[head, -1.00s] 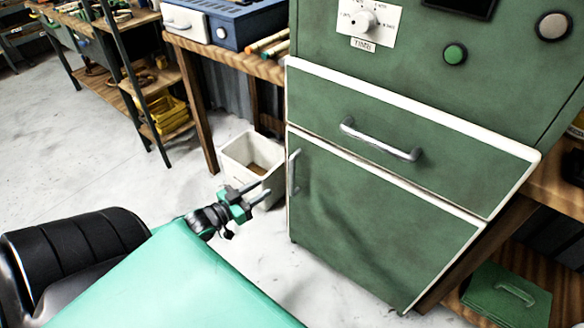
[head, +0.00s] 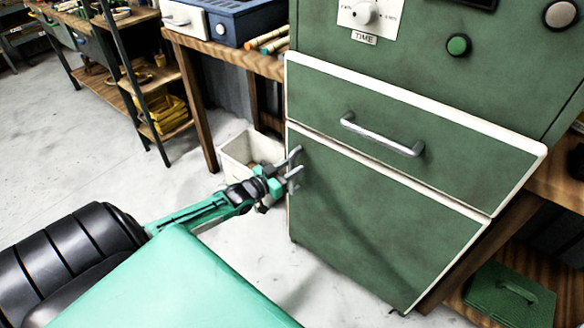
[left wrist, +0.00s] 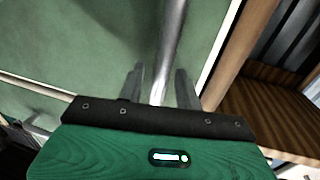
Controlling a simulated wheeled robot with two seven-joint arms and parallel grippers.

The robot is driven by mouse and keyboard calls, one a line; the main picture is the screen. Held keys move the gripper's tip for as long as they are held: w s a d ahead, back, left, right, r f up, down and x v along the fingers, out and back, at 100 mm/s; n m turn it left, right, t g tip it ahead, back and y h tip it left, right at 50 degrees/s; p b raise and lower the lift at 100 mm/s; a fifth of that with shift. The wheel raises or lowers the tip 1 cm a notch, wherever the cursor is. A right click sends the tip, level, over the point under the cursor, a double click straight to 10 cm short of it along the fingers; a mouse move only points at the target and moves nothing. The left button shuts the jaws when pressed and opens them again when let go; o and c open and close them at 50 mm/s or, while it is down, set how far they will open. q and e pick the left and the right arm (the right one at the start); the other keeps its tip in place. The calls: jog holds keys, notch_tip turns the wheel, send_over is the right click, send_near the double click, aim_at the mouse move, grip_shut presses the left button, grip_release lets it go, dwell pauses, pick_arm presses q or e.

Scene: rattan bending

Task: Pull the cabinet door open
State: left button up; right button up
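The green cabinet door (head: 375,225) is shut, flush with the cabinet front below the drawer. Its upright metal handle is at the door's left edge, largely covered by my left gripper (head: 295,167) in the head view. In the left wrist view the door's green face (left wrist: 90,40) fills the upper left, and the handle bar (left wrist: 172,45) runs down between the two fingers of my left gripper (left wrist: 160,87). The fingers are apart, one on each side of the bar, with gaps showing. My right gripper is not in view.
A drawer with a metal handle (head: 382,137) is above the door. A white bin (head: 250,150) stands on the floor left of the cabinet, close to my left gripper. A wooden workbench (head: 225,55) stands behind it. The floor in front of the door is clear.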

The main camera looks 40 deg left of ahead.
pick_arm(q)
jog(key=shift+w, duration=0.25)
jog(key=shift+c, duration=0.2)
grip_shut()
jog(key=shift+s+d, duration=0.1)
